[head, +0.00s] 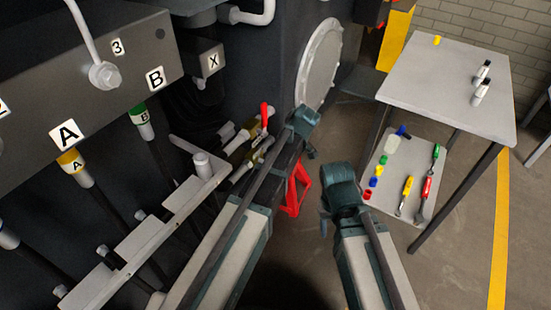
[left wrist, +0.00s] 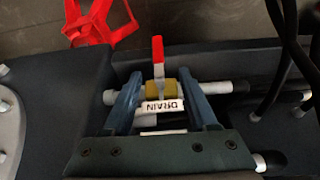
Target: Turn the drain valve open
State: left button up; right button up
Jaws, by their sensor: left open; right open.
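The drain valve has a brass body (left wrist: 160,89), a red-tipped lever (left wrist: 158,56) and a white DRAIN label (left wrist: 162,107) in the left wrist view. Its red lever (head: 265,114) stands up beside the dark chassis in the head view. My left gripper (left wrist: 160,80) is open, with one blue finger on each side of the valve body and lever. I cannot tell whether the fingers touch it. In the head view the left arm's end (head: 303,122) is just right of the lever. My right gripper (head: 338,188) is open and empty, away from the valve.
Hose ports labelled A (head: 68,134) and B (head: 155,78) are on the chassis at left. A red stand (head: 296,190) is on the floor below the arms. A grey table (head: 445,85) with bottles stands at right, above a lower board (head: 400,178) with tools and caps.

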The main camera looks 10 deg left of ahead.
pick_arm(q)
jog(key=b+x, duration=0.6)
jog(key=x, duration=0.1)
jog(key=b+x, duration=0.6)
jog(key=b, duration=0.1)
jog(key=shift+w+a+f, duration=0.15)
jog(key=shift+w+f, duration=0.1)
jog(key=shift+f, duration=0.05)
grip_shut()
dwell(1.3)
